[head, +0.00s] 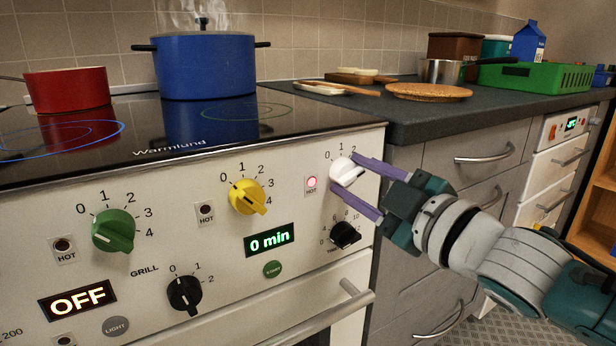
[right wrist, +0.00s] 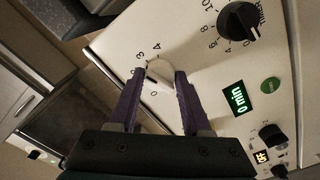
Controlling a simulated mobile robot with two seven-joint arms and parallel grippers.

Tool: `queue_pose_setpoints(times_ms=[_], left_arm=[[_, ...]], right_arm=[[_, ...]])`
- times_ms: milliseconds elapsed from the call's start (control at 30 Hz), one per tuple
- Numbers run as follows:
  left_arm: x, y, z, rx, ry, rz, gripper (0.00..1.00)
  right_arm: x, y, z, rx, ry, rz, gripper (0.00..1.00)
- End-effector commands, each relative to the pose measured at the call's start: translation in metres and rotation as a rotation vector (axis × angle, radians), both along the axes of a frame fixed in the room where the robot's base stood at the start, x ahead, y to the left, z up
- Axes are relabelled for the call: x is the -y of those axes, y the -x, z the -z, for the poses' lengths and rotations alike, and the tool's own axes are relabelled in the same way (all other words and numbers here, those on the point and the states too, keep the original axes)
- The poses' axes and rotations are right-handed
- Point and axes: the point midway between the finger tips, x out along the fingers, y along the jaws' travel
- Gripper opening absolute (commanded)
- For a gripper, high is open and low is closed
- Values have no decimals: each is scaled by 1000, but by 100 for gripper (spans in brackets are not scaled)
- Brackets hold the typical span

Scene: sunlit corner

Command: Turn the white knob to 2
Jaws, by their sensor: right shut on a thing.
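The white knob (head: 347,171) is at the right end of the cooker's front panel. Its 0, 1 and 2 marks show above it; the higher marks are hidden behind a finger in the head view. My right gripper (head: 343,172) is shut on the white knob, one purple finger on either side. The right wrist view also shows the knob (right wrist: 158,76) between the fingers, with a 3 and a 4 on its scale. Where its pointer stands is hard to tell. The HOT lamp (head: 311,183) beside it glows red. My left gripper is not in view.
A yellow knob (head: 246,197), a green knob (head: 113,231) and black knobs, including the timer (head: 345,234) just below, share the panel. A steaming blue pot (head: 207,67) and a red pot (head: 68,89) stand on the hob. An oven handle (head: 340,306) projects below.

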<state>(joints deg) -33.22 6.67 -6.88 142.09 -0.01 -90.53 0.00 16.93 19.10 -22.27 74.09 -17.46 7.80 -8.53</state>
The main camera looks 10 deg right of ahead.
Motion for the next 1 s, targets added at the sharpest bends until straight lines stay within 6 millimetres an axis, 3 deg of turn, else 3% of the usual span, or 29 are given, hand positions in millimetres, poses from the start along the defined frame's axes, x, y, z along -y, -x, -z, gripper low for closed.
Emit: queue_pose_setpoints(times_ms=[500, 1000], left_arm=[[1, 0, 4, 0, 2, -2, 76], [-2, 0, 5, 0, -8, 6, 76]], right_arm=[[0, 0, -1, 140, 384, 1, 0], [1, 0, -1, 183, 502, 1, 0]])
